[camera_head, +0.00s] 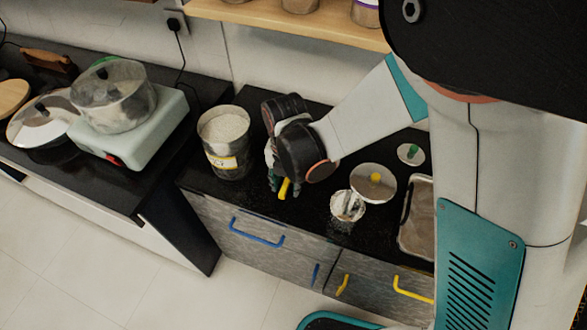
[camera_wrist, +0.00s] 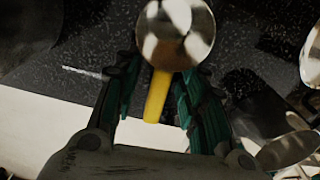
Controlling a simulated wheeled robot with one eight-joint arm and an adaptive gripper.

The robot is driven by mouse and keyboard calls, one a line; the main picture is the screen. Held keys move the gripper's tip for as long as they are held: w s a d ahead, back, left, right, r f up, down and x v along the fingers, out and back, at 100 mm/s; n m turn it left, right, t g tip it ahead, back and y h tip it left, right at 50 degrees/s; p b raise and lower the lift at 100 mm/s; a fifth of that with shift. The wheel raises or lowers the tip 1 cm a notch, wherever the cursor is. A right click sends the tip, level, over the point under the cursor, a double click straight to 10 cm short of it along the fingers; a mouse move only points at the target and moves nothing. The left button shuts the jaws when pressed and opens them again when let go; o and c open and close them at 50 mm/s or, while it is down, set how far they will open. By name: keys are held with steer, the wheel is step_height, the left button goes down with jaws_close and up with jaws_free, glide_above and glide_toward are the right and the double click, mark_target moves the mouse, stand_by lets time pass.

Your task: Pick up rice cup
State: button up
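The rice cup shows in the wrist view as a shiny metal cup (camera_wrist: 180,32) with a yellow handle (camera_wrist: 157,97). In the head view only its yellow handle (camera_head: 284,189) shows clearly, near the counter's front edge; my gripper and wrist hide the cup's bowl. My gripper (camera_head: 272,180) is low over the counter at the handle. In the wrist view its green-padded fingers (camera_wrist: 157,78) stand on both sides of the handle, with narrow gaps between. It looks open and not closed on the handle.
A large rice-filled container (camera_head: 227,150) stands left of my gripper. A small white-and-grey cup (camera_head: 347,206), a round lid (camera_head: 373,183) and a metal tray (camera_head: 417,230) lie to the right. A shelf (camera_head: 280,20) with jars runs above. A glass pot (camera_head: 113,97) sits on a cooker at left.

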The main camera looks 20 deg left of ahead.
mark_target(287, 180)
jaws_close()
steer(key=shift+r, duration=0.1)
step_height(287, 180, up, 20)
steer(key=p, duration=1.3)
